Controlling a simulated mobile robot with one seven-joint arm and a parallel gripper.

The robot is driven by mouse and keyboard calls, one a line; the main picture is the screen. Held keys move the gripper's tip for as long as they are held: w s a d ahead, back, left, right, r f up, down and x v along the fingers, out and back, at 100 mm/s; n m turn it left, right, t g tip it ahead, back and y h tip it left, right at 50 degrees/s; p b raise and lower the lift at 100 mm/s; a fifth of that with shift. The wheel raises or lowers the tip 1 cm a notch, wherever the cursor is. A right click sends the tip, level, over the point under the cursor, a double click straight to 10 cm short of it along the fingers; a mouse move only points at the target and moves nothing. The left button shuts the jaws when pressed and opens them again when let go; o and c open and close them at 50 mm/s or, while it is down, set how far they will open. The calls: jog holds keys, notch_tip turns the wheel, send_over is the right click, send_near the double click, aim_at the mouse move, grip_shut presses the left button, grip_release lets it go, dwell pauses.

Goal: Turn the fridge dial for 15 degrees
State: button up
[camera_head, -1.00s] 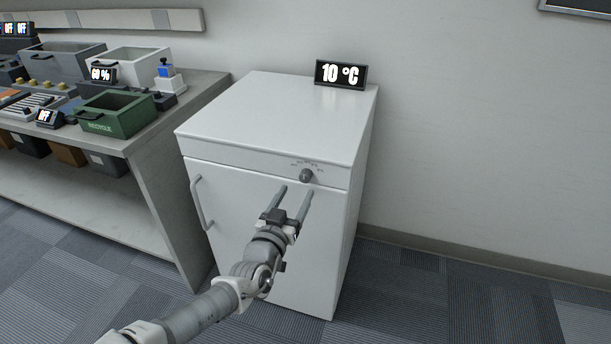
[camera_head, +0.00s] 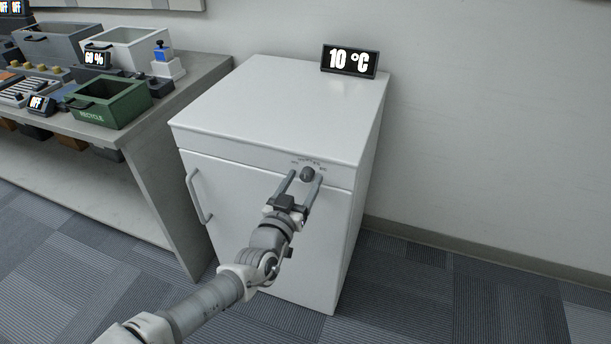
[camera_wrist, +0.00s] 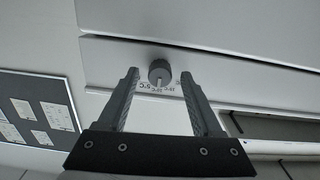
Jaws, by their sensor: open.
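The fridge (camera_head: 255,225) is a white box with a handle on the left of its door. Its grey dial (camera_head: 307,174) sits on the upper front panel, with small temperature marks around it. A black display (camera_head: 349,61) on top reads 10 °C. My gripper (camera_head: 304,177) is open, with its fingertips close to the dial, one on either side of it in the head view. In the wrist view the dial (camera_wrist: 159,72) shows between and just beyond the two fingertips. I cannot tell whether a finger touches it.
A grey table (camera_head: 180,130) stands left of the fridge, holding a green recycle bin (camera_head: 108,103), a white bin (camera_head: 128,50), a grey bin (camera_head: 60,45) and small displays. The floor right of the fridge is clear.

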jog(key=shift+w, duration=0.1)
jog(key=shift+c, duration=0.4)
grip_shut()
jog(key=n+p, duration=0.1)
jog(key=n, duration=0.2)
jog(key=shift+r+n, duration=0.1)
jog(key=shift+n, duration=0.2)
jog(key=shift+n+p, duration=0.5)
jog(key=shift+n, duration=0.6)
